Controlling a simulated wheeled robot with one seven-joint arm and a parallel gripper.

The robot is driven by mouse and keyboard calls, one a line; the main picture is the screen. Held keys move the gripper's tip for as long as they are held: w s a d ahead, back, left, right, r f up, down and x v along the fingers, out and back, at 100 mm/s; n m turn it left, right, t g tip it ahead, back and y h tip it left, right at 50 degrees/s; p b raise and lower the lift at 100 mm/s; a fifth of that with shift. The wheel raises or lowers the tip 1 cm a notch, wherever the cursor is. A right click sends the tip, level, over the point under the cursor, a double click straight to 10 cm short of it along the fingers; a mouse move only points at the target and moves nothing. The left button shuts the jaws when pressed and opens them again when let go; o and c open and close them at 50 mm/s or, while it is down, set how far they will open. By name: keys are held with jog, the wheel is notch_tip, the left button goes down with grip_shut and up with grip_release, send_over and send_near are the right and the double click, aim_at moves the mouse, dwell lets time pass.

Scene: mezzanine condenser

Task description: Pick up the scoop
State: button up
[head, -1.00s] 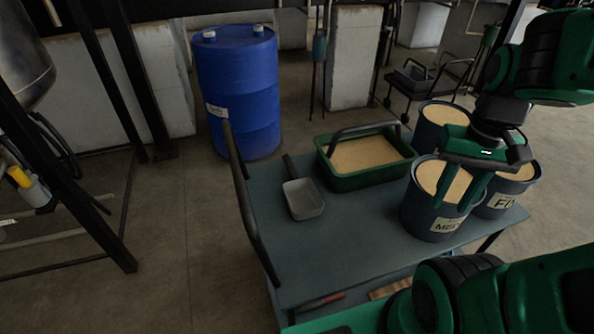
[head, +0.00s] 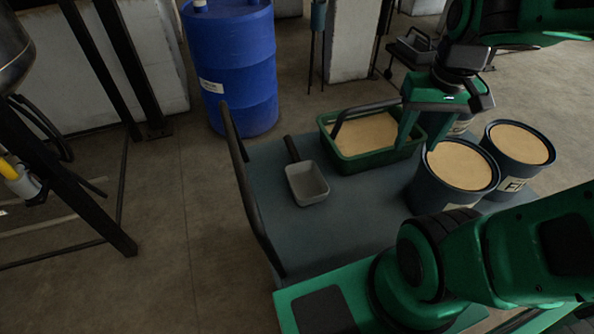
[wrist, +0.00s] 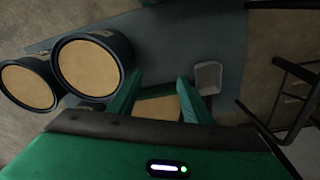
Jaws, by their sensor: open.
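The scoop (head: 307,183) is a grey square-sided pan with a dark handle (head: 292,149). It lies on the left part of the blue-grey cart top, handle toward the back. It also shows in the wrist view (wrist: 208,77), right of my fingers. My gripper (head: 420,132) has green fingers and is open and empty. It hangs above the right end of the green tub, to the right of the scoop and apart from it. In the wrist view my gripper (wrist: 158,82) has its two fingers spread, with part of the tub's tan contents between them.
The green tub (head: 372,167) with a carry handle holds tan material beside the scoop. Several dark buckets of tan material, including one at the front (head: 436,197), stand on the cart's right. The cart (head: 330,235) has an upright push bar (head: 243,190) left of the scoop. A blue drum (head: 236,75) stands behind.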

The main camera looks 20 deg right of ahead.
jog(key=w+a+n+t, duration=0.25)
jog(key=w+a, duration=0.45)
jog(key=w, duration=0.4)
jog(key=n+g+y, duration=0.2)
jog(key=g+y, duration=0.1)
jog(key=g, duration=0.1)
send_over(294, 149)
jog(key=d, duration=0.2)
jog(key=d+x, duration=0.2)
jog(key=x, duration=0.8)
jog(key=w+d+f+x, duration=0.1)
jog(key=d+x, duration=0.1)
jog(key=x, duration=1.9)
jog(key=shift+f, duration=0.2)
grip_shut()
jog(key=shift+r, duration=0.1)
